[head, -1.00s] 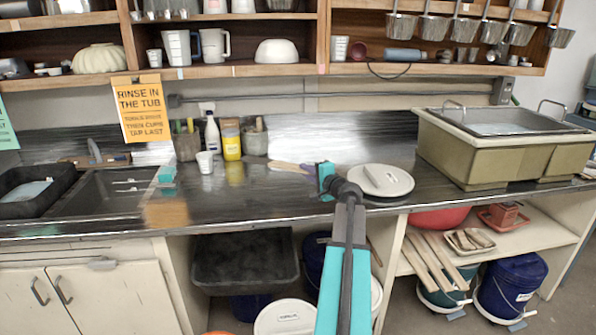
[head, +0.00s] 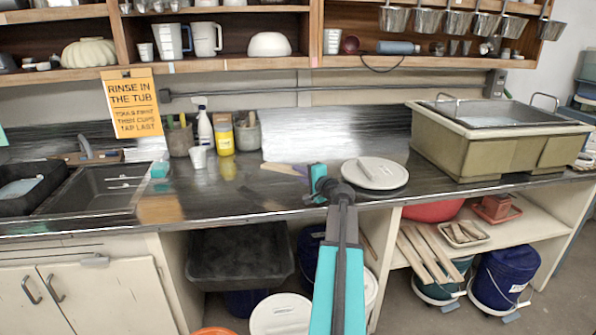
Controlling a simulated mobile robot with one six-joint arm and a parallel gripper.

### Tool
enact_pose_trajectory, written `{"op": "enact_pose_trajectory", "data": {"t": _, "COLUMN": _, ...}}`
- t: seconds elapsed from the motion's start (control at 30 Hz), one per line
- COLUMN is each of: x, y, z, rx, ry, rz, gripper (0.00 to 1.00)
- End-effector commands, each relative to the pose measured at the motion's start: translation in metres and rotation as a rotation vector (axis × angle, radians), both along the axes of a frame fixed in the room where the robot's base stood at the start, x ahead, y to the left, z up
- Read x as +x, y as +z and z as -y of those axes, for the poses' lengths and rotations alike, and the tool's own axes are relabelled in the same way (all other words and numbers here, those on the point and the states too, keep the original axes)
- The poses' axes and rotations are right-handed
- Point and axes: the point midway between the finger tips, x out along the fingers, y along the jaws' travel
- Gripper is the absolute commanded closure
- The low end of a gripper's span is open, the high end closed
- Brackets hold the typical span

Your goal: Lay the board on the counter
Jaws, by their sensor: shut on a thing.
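My gripper (head: 316,176) is over the counter (head: 235,195), left of a round white lid-like disc. Its jaws are mostly hidden by the end of my arm. A thin tan piece (head: 284,168), which looks like the board, sticks out to the left from behind the gripper. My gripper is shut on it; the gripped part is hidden. The board looks about flat and close to the dark, shiny counter top. I cannot tell whether it touches the counter.
The white disc (head: 375,173) lies right of the gripper. A large tub (head: 490,150) stands at the right. A spray bottle (head: 205,130), yellow container (head: 225,135) and white cup (head: 198,158) stand behind to the left. The sink (head: 95,190) is farther left. Counter between sink and gripper is mostly clear.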

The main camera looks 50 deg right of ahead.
Motion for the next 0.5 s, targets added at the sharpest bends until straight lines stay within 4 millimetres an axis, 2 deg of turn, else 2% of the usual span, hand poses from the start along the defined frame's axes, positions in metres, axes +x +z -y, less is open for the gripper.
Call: {"op": "enact_pose_trajectory", "data": {"t": 0.5, "x": 0.001, "y": -0.036, "z": -0.001, "rx": 0.000, "ry": 0.001, "rz": 0.001, "gripper": 1.00}}
